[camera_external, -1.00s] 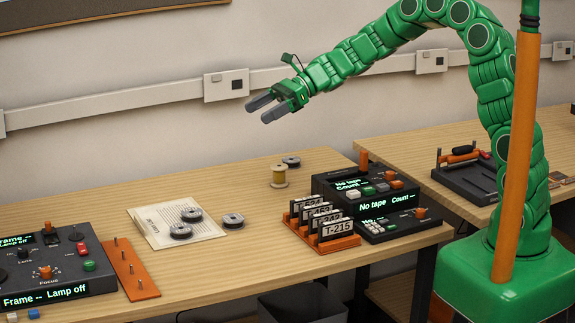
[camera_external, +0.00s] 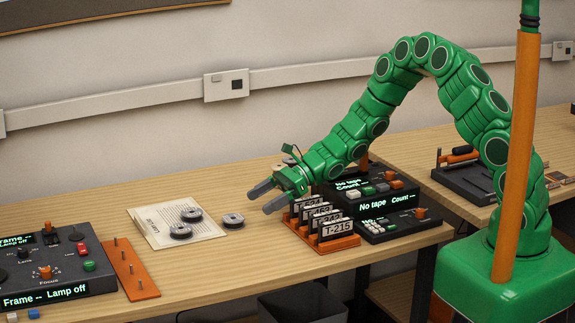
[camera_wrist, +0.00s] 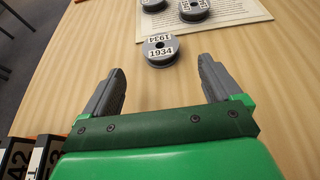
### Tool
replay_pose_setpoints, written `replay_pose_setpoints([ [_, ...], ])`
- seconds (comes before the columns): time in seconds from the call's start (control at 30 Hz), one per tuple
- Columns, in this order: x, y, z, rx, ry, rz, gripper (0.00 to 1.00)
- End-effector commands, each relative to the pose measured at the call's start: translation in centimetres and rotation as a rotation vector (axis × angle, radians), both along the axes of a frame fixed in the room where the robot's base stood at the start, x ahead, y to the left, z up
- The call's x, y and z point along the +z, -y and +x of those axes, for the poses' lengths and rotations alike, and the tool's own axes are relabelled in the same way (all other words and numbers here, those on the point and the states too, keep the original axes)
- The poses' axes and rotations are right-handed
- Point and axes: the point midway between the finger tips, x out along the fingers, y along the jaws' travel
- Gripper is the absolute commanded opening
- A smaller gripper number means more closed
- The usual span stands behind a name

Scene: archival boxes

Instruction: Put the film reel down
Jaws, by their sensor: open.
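A grey film reel labelled 1934 (camera_wrist: 160,53) lies flat on the bare tabletop, just beyond my fingertips in the wrist view. It also shows in the external view (camera_external: 233,220), beside the paper sheet. Two similar reels (camera_external: 191,214) (camera_external: 181,230) lie on the sheet; one of them shows in the wrist view (camera_wrist: 194,11). My gripper (camera_external: 264,197) is open and empty, low over the table to the right of the 1934 reel. Its two fingers (camera_wrist: 161,75) are wide apart, with only table between them.
An orange rack of labelled tape boxes (camera_external: 338,242) stands close to my gripper, with a black console (camera_external: 385,222) beside it. The paper sheet (camera_external: 155,228), an orange pegged plate (camera_external: 132,268) and a lamp console (camera_external: 75,280) are to the left. The table's front centre is clear.

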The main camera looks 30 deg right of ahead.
Motion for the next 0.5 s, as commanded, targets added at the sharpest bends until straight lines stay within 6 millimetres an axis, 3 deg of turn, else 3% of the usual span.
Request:
replay_pose_setpoints([
  [0.5,-1.6,-2.9,0.0,0.0,0.0,-0.001,0.92],
])
